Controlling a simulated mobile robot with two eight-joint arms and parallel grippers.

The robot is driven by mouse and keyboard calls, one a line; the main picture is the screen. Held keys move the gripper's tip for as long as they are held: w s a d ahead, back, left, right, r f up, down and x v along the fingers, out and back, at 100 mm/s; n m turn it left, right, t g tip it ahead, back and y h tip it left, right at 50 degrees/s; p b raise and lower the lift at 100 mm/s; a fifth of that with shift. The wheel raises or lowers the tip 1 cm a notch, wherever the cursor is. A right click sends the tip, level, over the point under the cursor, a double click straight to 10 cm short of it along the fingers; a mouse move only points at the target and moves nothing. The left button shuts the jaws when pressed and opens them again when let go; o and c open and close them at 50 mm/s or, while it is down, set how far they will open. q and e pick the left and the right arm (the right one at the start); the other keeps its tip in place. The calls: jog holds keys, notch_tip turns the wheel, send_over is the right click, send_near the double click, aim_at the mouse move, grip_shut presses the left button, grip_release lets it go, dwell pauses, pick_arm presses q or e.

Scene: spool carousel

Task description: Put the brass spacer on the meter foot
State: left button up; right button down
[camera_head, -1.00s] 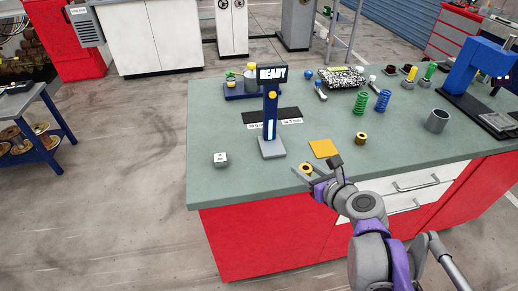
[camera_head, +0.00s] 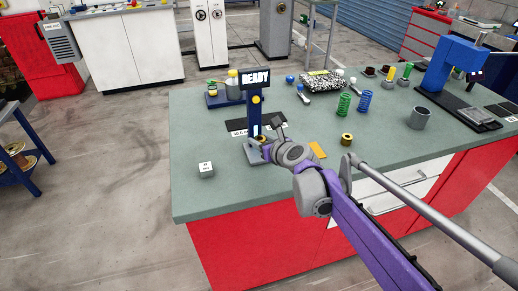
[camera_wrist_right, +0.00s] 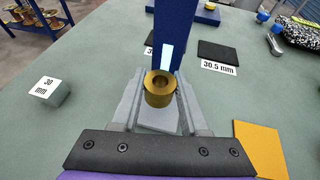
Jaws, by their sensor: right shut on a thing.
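The brass spacer (camera_wrist_right: 159,90), a short ring with a hole, is between the fingers of my right gripper (camera_wrist_right: 160,95) in the right wrist view. The gripper is shut on it. The meter's grey foot (camera_wrist_right: 158,119) lies beneath the spacer, which is close to the blue post (camera_wrist_right: 167,35). I cannot tell whether the spacer touches the foot. In the head view the meter (camera_head: 254,115) shows "READY", and my right gripper (camera_head: 264,144) is at its foot (camera_head: 250,154), partly hiding the spacer. My left gripper is not in view.
A second brass ring (camera_head: 346,139) stands right of my arm, near an orange pad (camera_head: 318,149). A white 30 mm block (camera_head: 206,170) sits left of the meter. Springs (camera_head: 344,104) and a grey cup (camera_head: 419,117) stand farther right. The bench's front left is clear.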

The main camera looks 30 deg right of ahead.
jog(key=shift+w, duration=0.3)
jog(key=shift+f+b, duration=0.35)
jog(key=shift+f, duration=1.4)
jog(key=shift+f, duration=0.2)
jog(key=shift+c, duration=2.1)
grip_release()
jog(key=shift+r, duration=0.1)
